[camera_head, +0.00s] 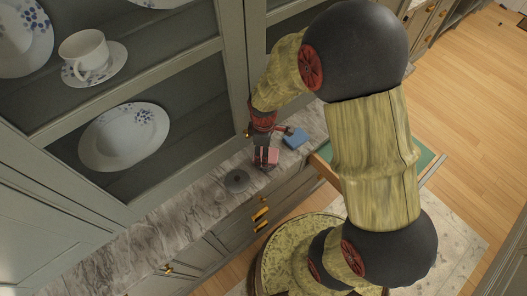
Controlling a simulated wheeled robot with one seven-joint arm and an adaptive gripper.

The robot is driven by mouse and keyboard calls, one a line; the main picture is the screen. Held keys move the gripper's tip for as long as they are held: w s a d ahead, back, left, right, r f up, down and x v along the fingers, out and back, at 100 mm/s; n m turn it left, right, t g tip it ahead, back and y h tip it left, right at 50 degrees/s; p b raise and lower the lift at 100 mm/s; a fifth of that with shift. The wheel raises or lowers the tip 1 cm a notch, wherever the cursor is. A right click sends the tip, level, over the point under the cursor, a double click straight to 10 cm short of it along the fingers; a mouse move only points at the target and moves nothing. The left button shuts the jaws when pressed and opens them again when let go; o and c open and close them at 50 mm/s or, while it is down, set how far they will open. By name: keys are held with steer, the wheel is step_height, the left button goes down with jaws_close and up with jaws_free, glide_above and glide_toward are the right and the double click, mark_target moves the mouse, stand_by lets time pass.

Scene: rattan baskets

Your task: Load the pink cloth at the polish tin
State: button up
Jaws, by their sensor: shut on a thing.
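My gripper (265,157) hangs low over the marble counter, shut on the pink cloth (272,157), which shows as a small pink block at the fingertips. The fingers hide part of the cloth, and I cannot tell whether it touches the counter. A dark grey round item, likely the polish tin (237,181), lies on the counter to the left of and below my gripper, a short gap away.
A blue folded cloth (296,138) lies on the counter close to the right of my gripper. A glass-fronted cabinet (232,95) with plates and a cup rises behind the marble counter (150,238). The counter's left stretch is clear. A green-topped surface (425,157) is at right.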

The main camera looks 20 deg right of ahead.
steer(key=shift+s, duration=0.1)
steer(key=shift+r+p, duration=2.6)
steer(key=shift+r, duration=0.9)
